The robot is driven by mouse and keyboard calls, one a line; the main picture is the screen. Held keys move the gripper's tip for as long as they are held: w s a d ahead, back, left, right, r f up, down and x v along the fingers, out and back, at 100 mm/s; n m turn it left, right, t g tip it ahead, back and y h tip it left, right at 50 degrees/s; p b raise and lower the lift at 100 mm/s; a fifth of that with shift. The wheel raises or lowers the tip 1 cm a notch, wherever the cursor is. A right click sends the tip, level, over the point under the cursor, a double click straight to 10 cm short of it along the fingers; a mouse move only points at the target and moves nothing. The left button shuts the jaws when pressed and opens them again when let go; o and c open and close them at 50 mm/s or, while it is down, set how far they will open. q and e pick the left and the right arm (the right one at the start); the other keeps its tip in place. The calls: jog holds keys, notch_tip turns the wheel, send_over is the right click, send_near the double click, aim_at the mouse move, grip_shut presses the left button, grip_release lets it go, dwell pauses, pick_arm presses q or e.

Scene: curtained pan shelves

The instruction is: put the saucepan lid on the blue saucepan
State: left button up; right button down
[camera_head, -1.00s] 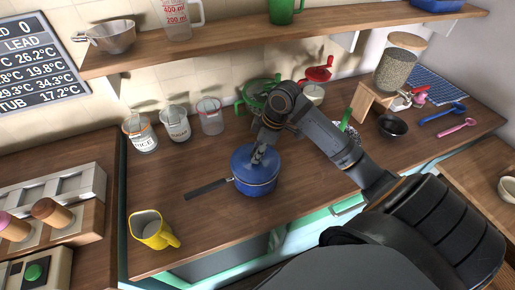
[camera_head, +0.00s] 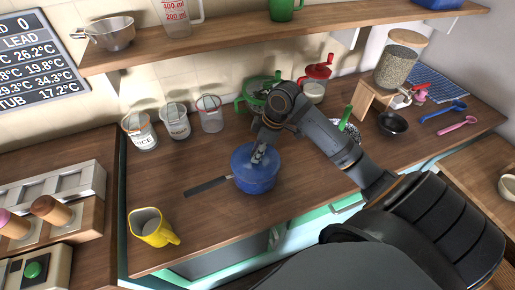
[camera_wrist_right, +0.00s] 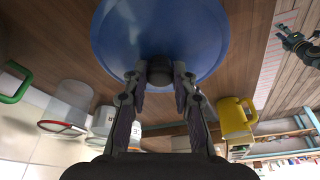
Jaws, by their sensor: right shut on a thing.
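The blue saucepan (camera_head: 257,187) stands on the wooden counter, its dark handle pointing left. The blue saucepan lid (camera_head: 241,158) is over the pan's top; I cannot tell whether it touches the rim all round. My right gripper (camera_head: 258,157) comes down from above and is shut on the lid's dark knob. In the right wrist view the gripper (camera_wrist_right: 160,85) has its fingers on both sides of the knob, and the lid (camera_wrist_right: 160,25) hides the pan. A dark gripper, seemingly my left one (camera_wrist_right: 298,42), shows at the upper right there; its opening is unclear.
A yellow jug (camera_head: 152,228) stands at front left. Several jars (camera_head: 176,122) line the back wall. A green pot (camera_head: 258,88) is behind my right wrist. A black bowl (camera_head: 393,125) is to the right. The shelf (camera_head: 235,36) overhangs the back. Counter around the pan is clear.

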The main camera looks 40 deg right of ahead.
jog(key=shift+f, duration=0.3)
jog(key=c, duration=1)
grip_release()
jog(key=shift+r, duration=0.1)
jog(key=v, duration=1.2)
